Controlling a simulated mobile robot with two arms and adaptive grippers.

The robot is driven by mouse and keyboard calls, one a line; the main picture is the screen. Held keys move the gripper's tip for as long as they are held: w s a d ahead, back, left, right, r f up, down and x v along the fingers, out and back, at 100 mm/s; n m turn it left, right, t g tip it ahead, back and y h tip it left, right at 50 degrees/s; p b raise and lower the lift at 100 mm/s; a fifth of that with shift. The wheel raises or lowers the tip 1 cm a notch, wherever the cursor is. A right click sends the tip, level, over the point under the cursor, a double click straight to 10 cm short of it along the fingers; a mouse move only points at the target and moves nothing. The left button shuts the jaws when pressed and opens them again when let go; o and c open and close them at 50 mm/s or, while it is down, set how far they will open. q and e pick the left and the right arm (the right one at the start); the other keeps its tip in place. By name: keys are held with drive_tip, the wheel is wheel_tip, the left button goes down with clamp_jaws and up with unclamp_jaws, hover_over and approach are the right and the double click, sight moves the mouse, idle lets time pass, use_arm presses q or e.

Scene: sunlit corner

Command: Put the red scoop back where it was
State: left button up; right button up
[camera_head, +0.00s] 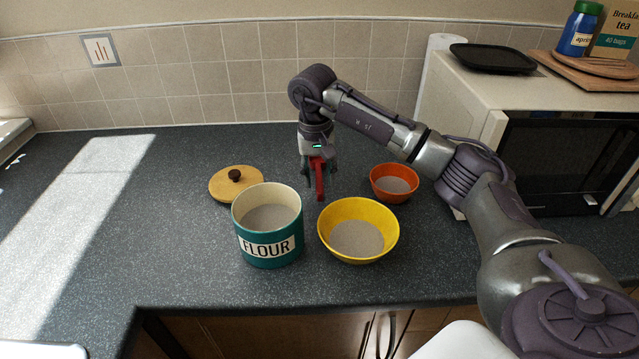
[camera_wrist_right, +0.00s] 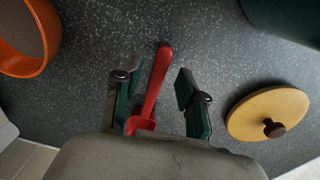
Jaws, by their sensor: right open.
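The red scoop (camera_head: 320,180) appears to lie on the dark counter behind the gap between the flour tin and the yellow bowl. It also shows in the right wrist view (camera_wrist_right: 157,82), its handle pointing up the picture and its scoop end partly hidden by the gripper. My right gripper (camera_head: 319,176) is open above the scoop; in the wrist view its two fingers (camera_wrist_right: 160,90) stand apart on either side of it. The teal flour tin (camera_head: 268,245) stands open with grey contents. The yellow bowl (camera_head: 358,257) holds similar grey contents. My left gripper is out of view.
A wooden lid (camera_head: 222,187) with a dark knob lies left of the gripper. An orange bowl (camera_head: 393,196) with grey contents stands to the right. A microwave (camera_head: 560,150) fills the right side, carrying a black tray (camera_head: 493,57). The counter's left side is clear.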

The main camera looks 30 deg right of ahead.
wheel_tip(320, 180, up, 10)
drive_tip(key=shift+a, duration=0.3)
